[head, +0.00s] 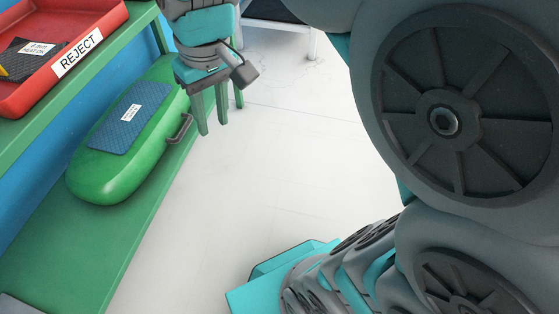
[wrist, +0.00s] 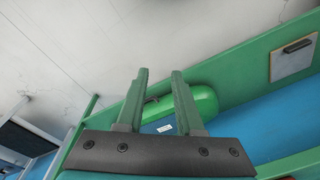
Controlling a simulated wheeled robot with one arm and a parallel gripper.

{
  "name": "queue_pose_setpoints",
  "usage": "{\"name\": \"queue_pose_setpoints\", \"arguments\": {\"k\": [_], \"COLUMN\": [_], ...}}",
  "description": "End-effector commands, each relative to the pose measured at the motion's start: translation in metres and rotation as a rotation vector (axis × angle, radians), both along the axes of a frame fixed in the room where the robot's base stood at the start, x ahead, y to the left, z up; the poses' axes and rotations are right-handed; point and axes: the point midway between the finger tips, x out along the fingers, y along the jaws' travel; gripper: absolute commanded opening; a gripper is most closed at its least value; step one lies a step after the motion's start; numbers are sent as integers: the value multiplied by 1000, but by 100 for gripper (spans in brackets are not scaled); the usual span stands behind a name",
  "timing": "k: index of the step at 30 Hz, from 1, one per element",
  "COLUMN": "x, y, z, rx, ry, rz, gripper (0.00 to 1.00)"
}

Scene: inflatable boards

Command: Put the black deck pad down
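A black deck pad (head: 28,60) with a white label lies in the red tray marked REJECT (head: 75,56), at the upper left of the head view. A yellow edge shows at its left, and the picture's border cuts the tray off. My gripper (head: 212,128) hangs to the right of the tray, beyond the shelf edge, fingers pointing down. In the wrist view my gripper (wrist: 160,73) shows two green fingers apart with nothing between them. The black pad is not seen in the wrist view.
A green inflatable board (head: 100,176) with a blue pad (head: 130,118) and a grey handle (head: 181,128) lies on the green lower shelf (head: 125,240), below the tray. The board also shows beyond my fingers in the wrist view (wrist: 206,101). The pale floor (head: 290,180) is clear.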

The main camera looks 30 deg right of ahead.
Motion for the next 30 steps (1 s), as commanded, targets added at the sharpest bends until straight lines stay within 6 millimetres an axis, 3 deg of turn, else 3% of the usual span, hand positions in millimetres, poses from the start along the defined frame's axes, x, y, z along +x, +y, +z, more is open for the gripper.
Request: {"name": "queue_pose_setpoints", "arguments": {"k": [1,6,9,12,17,30], "x": [-21,-88,-121,-143,-158,-158], "y": [-15,-53,-66,-73,-78,-78], "z": [-16,-69,-92,-108,-117,-117], "rx": [-12,-54,-73,-86,-97,-98], "ry": [33,132,176,204,222,223], "rz": [-44,-170,-218,-250,-269,-268], "gripper": [36,36,36,36,36,36]}}
